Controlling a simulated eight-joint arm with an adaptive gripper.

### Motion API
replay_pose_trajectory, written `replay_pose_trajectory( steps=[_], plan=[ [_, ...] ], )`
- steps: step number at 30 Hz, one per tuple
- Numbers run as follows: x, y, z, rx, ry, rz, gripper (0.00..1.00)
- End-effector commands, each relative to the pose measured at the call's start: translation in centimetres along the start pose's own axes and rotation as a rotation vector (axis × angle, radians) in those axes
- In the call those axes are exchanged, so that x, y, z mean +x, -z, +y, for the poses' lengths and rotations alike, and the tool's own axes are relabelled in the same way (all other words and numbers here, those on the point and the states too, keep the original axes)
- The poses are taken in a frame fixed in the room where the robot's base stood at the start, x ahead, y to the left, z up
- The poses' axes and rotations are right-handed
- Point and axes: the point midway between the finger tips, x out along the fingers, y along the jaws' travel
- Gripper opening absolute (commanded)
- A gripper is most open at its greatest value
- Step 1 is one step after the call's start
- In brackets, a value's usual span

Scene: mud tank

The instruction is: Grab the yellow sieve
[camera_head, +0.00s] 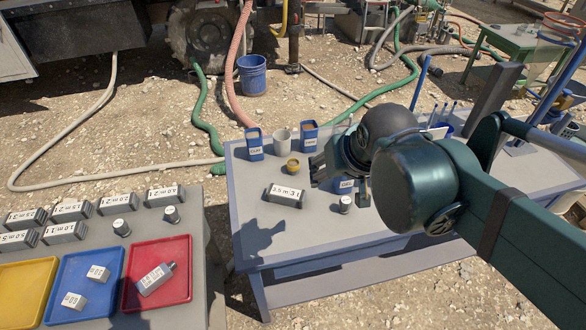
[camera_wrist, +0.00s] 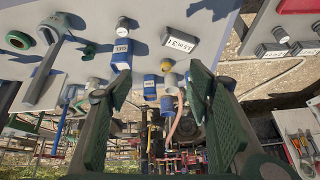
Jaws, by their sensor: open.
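The yellow sieve (camera_head: 292,165) is a small round yellow piece on the grey-blue table (camera_head: 255,205) in the head view. It stands in front of a pale cup (camera_head: 281,141). My gripper (camera_head: 338,180) is above the table to the right of the sieve, apart from it, with its fingers spread and nothing between them. In the wrist view a small yellow piece, likely the sieve (camera_wrist: 170,79), shows between the two open green fingers of my gripper (camera_wrist: 160,82), farther off.
Blue labelled containers (camera_head: 254,145) stand behind the sieve; another blue one (camera_head: 345,186) is beside my gripper. A block marked 3.5m31 (camera_head: 285,195) and a small grey cylinder (camera_head: 345,204) lie in front. The table's front left is clear. A second table holds trays (camera_head: 157,275).

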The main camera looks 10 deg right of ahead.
Motion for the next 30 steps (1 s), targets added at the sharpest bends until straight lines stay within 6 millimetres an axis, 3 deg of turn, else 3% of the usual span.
replay_pose_trajectory(
  steps=[17, 30],
  plan=[
    [4.1, 6.6, -1.0, 0.221, -0.025, -0.111, 0.51],
    [8.9, 10.8, -1.8, 0.388, -0.061, -0.193, 0.51]
  ],
)
